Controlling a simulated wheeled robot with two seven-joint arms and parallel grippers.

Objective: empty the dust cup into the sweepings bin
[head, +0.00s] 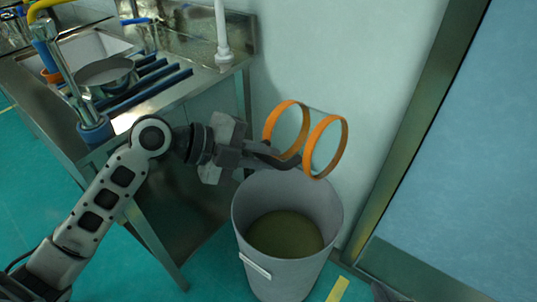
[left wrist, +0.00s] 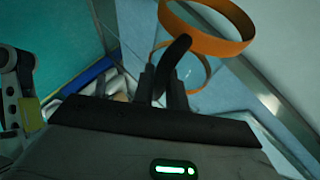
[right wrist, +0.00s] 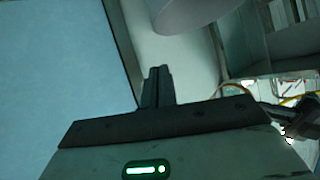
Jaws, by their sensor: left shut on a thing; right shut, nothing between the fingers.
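The dust cup is a see-through cup with two orange rings (head: 344,150) and a dark curved handle. It is tipped on its side above the back right rim of the sweepings bin (head: 240,215). I see no dust in the cup. My left gripper (head: 268,158) is shut on the handle; the left wrist view shows the fingers (left wrist: 166,85) around it and an orange ring (left wrist: 205,45) beyond. The grey bin stands open on the floor, with brownish material in it.
A steel bench (head: 210,85) with a sink, blue bars and a round metal pan (head: 105,73) stands at the left. A pale wall is behind the bin. A door frame (head: 415,125) and blue door panel (head: 465,150) are at the right. Teal floor lies around the bin.

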